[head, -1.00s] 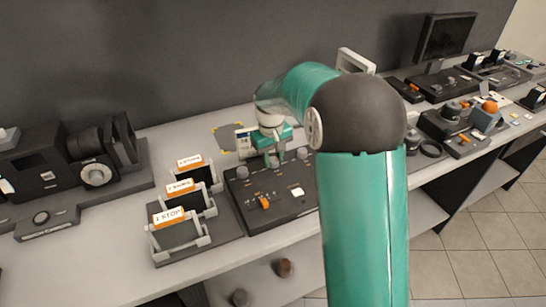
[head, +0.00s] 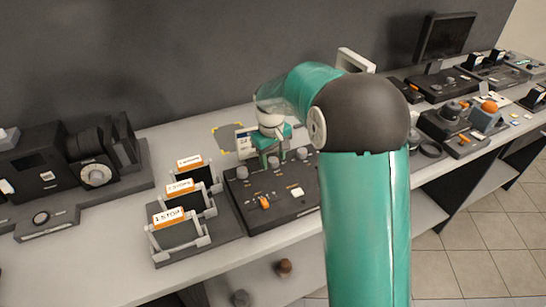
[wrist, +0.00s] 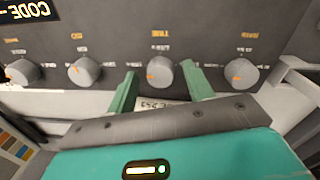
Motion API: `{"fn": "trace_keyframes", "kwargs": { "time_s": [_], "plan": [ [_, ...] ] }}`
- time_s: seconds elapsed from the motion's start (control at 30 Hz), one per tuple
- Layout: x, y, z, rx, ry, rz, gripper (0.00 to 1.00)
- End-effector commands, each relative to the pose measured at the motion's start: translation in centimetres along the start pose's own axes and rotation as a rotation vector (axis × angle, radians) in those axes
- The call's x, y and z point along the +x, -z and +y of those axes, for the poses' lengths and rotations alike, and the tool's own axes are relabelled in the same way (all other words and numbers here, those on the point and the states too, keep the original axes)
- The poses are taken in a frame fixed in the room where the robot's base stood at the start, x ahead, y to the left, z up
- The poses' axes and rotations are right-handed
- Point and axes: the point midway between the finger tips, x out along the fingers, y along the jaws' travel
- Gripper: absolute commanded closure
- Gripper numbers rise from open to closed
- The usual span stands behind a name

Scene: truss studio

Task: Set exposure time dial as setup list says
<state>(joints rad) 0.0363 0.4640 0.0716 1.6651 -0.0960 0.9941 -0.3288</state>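A dark control panel (head: 275,206) with a row of grey round dials lies on the bench. In the wrist view, one grey dial with an orange mark (wrist: 159,76) sits between the fingers of my gripper (wrist: 161,76). Its small orange label looks like TIME, but is blurred. Gaps show on both sides of the dial, so my fingers are open around it, apart from it. In the head view, my gripper (head: 274,159) is over the panel's back row of dials. A white card with a blue patch (head: 247,142) shows behind it; its text is unreadable.
Neighbouring dials (wrist: 84,71) and (wrist: 240,72) stand close on either side. The panel also has an orange switch (head: 264,202) and a white button (head: 297,191). Racked cards with orange labels (head: 180,187) stand to the left. A projector-like device (head: 95,175) is further left.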

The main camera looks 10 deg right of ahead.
Motion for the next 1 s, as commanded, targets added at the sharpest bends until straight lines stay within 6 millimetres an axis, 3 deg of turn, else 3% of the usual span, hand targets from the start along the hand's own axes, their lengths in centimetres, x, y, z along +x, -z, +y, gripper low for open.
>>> {"fn": "trace_keyframes", "kwargs": {
  "time_s": [0.23, 0.37, 0.8, 1.0],
  "plan": [
    [-0.2, 0.0, 0.0, 0.000, 0.001, 0.000, 0.48],
    [-1.5, 0.0, 0.0, 0.000, 0.000, 0.001, 0.48],
    [-10.7, 0.1, 0.0, 0.000, 0.000, 0.003, 0.48],
    [-13.3, 0.1, 0.0, 0.000, 0.001, 0.000, 0.48]
  ]
}}
